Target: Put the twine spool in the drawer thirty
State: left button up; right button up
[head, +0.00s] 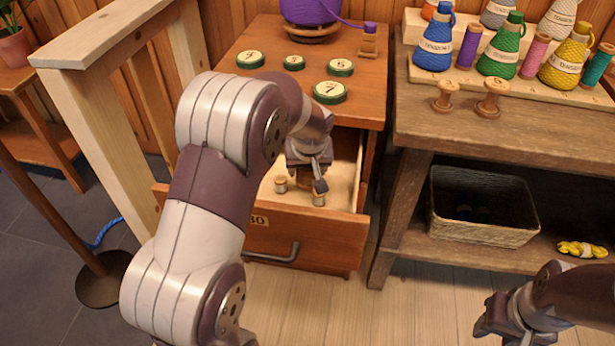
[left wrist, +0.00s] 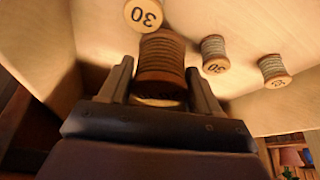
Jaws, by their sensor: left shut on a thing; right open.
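The drawer thirty (head: 345,247) is pulled open, and its front is marked with a 30. My left gripper (head: 307,172) reaches down into it. In the left wrist view, its two fingers are shut on the brown-wound twine spool (left wrist: 161,58), just above or on the drawer floor; I cannot tell which. The fingers and palm hide part of the spool. Small grey-wound spools stand in the drawer, one at the left (head: 281,184) and one at the right (head: 319,198). My right gripper (head: 487,325) is open and empty at the lower right.
Numbered green-rimmed discs (head: 330,92) and a purple yarn ball (head: 310,12) are on the cabinet top. The workbench (head: 500,130) carries yarn cones and two bare wooden spools (head: 490,98). A basket (head: 482,205) sits on its lower shelf. A wooden post frame (head: 110,130) stands left.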

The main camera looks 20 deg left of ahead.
pick_arm(q)
jog(key=shift+f, duration=0.9)
jog(key=shift+r, duration=0.1)
pick_arm(e)
jog(key=shift+f, duration=0.35)
pick_arm(q)
jog(key=o, duration=0.8)
jog(key=shift+r, duration=0.1)
jog(key=p+v, duration=0.4)
jog(key=v, duration=0.7)
jog(key=shift+r, duration=0.4)
pick_arm(e)
jog(key=shift+r, duration=1.95)
pick_arm(q)
jog(key=shift+s, duration=0.15)
